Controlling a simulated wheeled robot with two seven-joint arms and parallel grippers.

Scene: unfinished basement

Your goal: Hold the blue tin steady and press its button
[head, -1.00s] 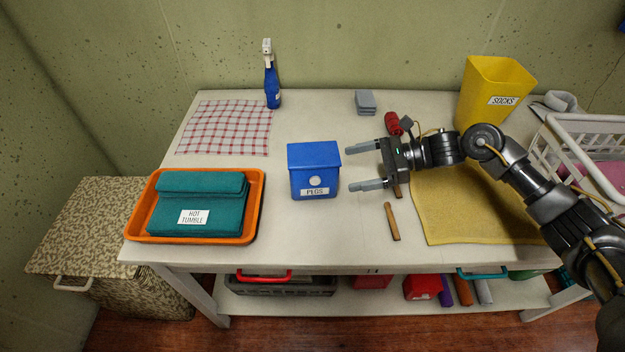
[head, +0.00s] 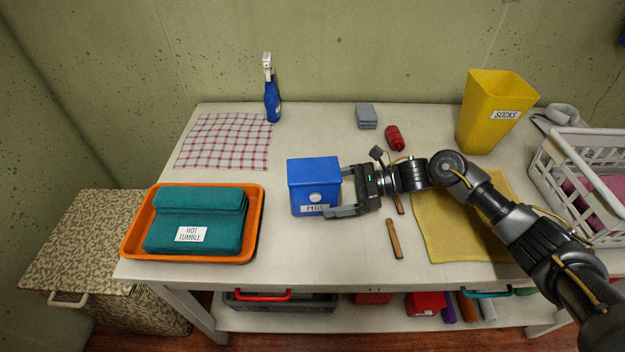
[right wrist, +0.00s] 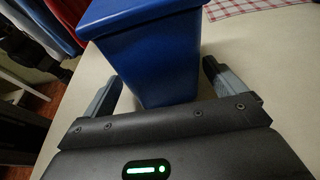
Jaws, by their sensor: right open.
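The blue tin (head: 303,176) stands upright on the table, left of my right gripper. Its front carries a round pale button (head: 316,197) and a label reading "PEGS". My right gripper (head: 335,192) is open, its fingers pointing left at the tin's right side. One finger lies near the tin's front edge and the other towards its back. In the right wrist view the blue tin (right wrist: 150,60) sits between the two spread fingers, and the jaws are not closed on it. The button is hidden there. My left gripper is not in view.
An orange tray (head: 256,215) with folded teal cloth stands left. A wooden stick (head: 394,240), yellow cloth (head: 455,235), yellow bin (head: 488,120) and white basket (head: 580,170) are right.

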